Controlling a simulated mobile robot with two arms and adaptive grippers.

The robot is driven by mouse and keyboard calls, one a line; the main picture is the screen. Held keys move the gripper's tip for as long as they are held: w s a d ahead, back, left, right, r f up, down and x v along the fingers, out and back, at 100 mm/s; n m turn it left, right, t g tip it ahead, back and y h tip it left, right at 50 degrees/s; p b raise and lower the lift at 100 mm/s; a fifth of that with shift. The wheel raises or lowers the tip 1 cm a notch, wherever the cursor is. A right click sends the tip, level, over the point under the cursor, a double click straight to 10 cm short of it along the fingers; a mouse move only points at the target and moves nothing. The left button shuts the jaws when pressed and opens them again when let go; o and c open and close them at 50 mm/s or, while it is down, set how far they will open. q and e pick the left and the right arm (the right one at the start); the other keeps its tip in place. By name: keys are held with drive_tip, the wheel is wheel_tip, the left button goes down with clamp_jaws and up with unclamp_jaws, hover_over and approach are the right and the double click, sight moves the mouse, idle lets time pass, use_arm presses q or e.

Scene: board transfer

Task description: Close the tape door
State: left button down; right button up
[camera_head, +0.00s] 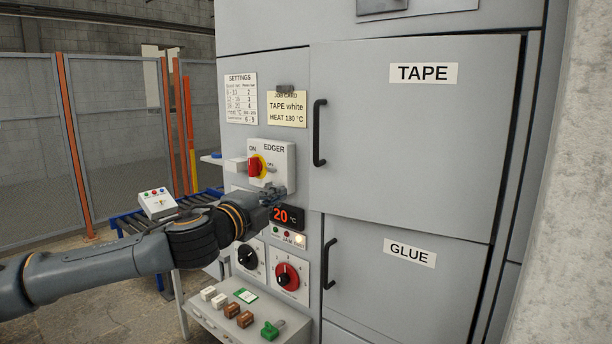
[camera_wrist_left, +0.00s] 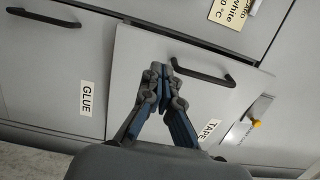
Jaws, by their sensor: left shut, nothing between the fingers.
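The grey tape door (camera_head: 420,140), labelled TAPE, fills the upper right of the head view. It stands almost flush, but its handle-side edge looks slightly proud of the cabinet, so it seems a little ajar. Its black bar handle (camera_head: 319,132) is on the left side. In the wrist view the tape door (camera_wrist_left: 150,55) appears turned, with its handle (camera_wrist_left: 200,68) just beyond the fingers. My left gripper (camera_head: 276,194) is shut and empty, left of the door and in front of the control panel. It also shows in the wrist view (camera_wrist_left: 164,70). My right gripper is not in view.
The glue door (camera_head: 395,285) below looks shut. Left of the doors are the edger switch (camera_head: 270,165), a temperature display (camera_head: 286,216), dials and a job card (camera_head: 287,109). A shelf (camera_head: 240,325) with small blocks juts out below. A pale wall (camera_head: 570,180) stands at the right.

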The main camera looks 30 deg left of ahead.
use_arm(q)
drive_tip(key=p, duration=0.5)
approach(312, 178)
drive_tip(key=w+p, duration=0.1)
drive_tip(key=w, duration=0.1)
drive_tip(key=w+p, duration=0.2)
drive_tip(key=w, duration=0.1)
drive_tip(key=shift+w+a+r, duration=0.25)
drive_tip(key=shift+w, duration=0.1)
drive_tip(key=shift+w+a+f+p, duration=0.1)
drive_tip(key=shift+w+f+p, duration=0.05)
drive_tip(key=shift+w+p, duration=0.45)
drive_tip(key=shift+w, duration=0.1)
